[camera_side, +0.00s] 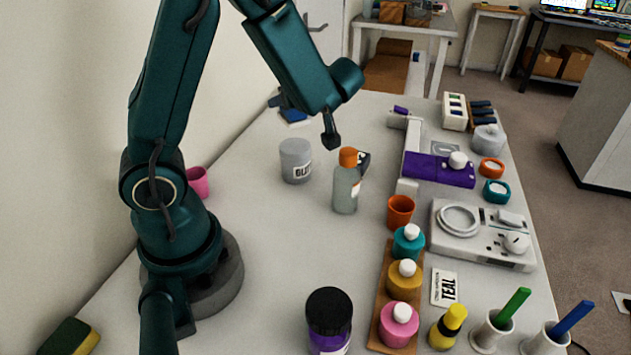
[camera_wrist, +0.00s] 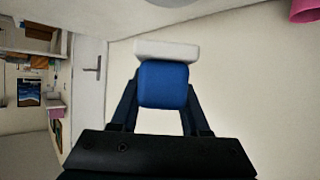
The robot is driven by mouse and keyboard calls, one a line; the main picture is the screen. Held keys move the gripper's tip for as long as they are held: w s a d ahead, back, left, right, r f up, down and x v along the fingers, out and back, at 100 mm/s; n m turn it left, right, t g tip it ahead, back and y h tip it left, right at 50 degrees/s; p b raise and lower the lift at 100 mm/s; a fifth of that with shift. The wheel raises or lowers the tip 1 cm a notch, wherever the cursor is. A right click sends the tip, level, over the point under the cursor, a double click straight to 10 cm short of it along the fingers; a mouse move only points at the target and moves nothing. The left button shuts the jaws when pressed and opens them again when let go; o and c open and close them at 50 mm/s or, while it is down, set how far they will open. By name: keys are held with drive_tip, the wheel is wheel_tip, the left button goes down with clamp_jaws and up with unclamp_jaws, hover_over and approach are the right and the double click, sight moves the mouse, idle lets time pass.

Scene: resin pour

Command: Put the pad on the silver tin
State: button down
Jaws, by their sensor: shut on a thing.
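My gripper (camera_wrist: 162,95) is shut on the pad (camera_wrist: 163,84), a blue block with a white layer on its far side. In the side view a blue and white piece that looks like the pad (camera_side: 294,115) shows beyond my forearm; the fingers there are mostly hidden. The silver tin (camera_side: 296,160), a grey can with dark lettering, stands upright on the table, below the pad in the picture. The pad and tin appear apart. A grey curved edge at the top of the wrist view may be the tin.
An orange-capped bottle (camera_side: 346,185) stands right of the tin. A pink cup (camera_side: 197,182) is by my base. The table's middle left is clear.

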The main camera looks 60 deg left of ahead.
sight(288, 125)
drive_tip(key=shift+f, duration=2.7)
drive_tip(key=shift+f, duration=0.15)
drive_tip(key=shift+c, duration=1.9)
unclamp_jaws()
